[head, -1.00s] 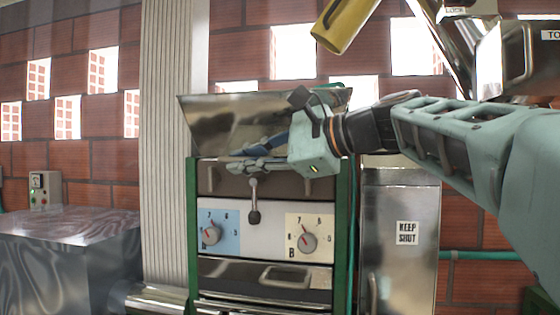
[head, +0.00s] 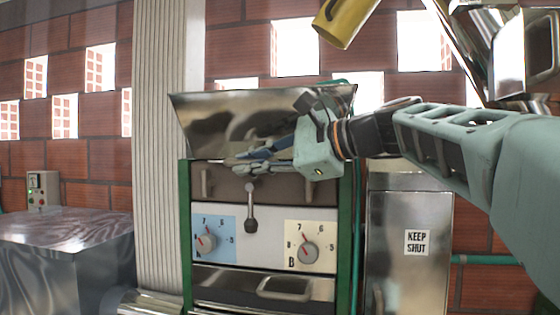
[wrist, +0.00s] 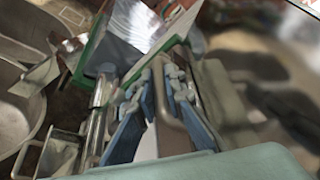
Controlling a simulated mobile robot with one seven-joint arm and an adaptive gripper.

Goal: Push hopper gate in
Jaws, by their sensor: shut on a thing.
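The hopper (head: 215,112) is a shiny metal trough on top of the green-framed machine. Below its lip is a dark brown front panel (head: 222,190) with upright handles near its left and right ends. My gripper (head: 243,168) reaches in from the right, across the panel's top edge just under the hopper. In the wrist view my gripper (wrist: 163,90) has its blue fingers on both sides of a grey-brown bar (wrist: 172,125) and is shut on it. My fingers hide part of the panel's top edge. I cannot tell how far in the gate sits.
A lever with a dark knob (head: 251,222) hangs below my fingers, between the left dial (head: 206,241) and right dial (head: 309,250). A metal cabinet labelled KEEP SHUT (head: 390,225) stands right. A yellow cylinder (head: 342,22) hangs above. A metal-topped bench (head: 62,228) is at left.

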